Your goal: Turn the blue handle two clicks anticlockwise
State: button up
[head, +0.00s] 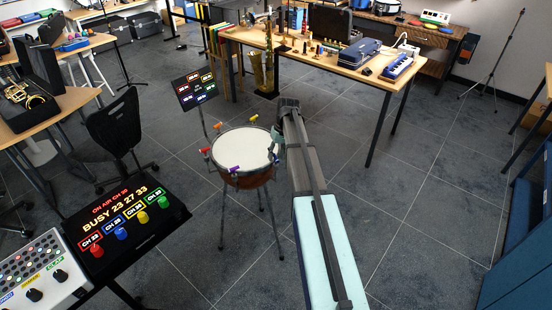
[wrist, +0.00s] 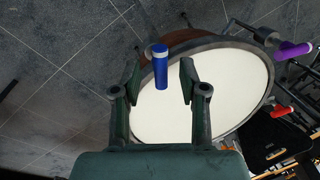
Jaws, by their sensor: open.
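A drum (head: 240,150) with a white head and a brown bowl stands on legs, with coloured handles around its rim. My gripper (wrist: 159,82) is open, with one finger on each side of the blue handle and visible gaps to both.
A purple handle (head: 235,169), a red handle (head: 204,150) and an orange handle (head: 253,118) are also on the rim. A display (head: 194,88) stands behind the drum. A panel (head: 150,202) with coloured knobs stands front left. Floor right of my arm is clear.

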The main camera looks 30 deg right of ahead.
notch_tip(320, 180, up, 10)
jog(key=d, duration=0.2)
jog(key=shift+s, duration=0.15)
jog(key=shift+f, duration=0.1)
jog(key=s+a+f+n+h, duration=0.1)
jog(key=s+a+f+h, duration=0.1)
jog(key=s+a+f, duration=2.25)
jog(key=s+f+g, duration=0.2)
jog(key=s+f, duration=0.3)
jog(key=s, duration=0.5)
jog(key=s+f+g, duration=0.2)
jog(key=s+f, duration=0.4)
jog(key=s, duration=0.4)
jog(key=s+f+g, duration=0.3)
jog(key=s+f, duration=0.2)
jog(key=s, duration=0.5)
jog(key=shift+f, duration=0.4)
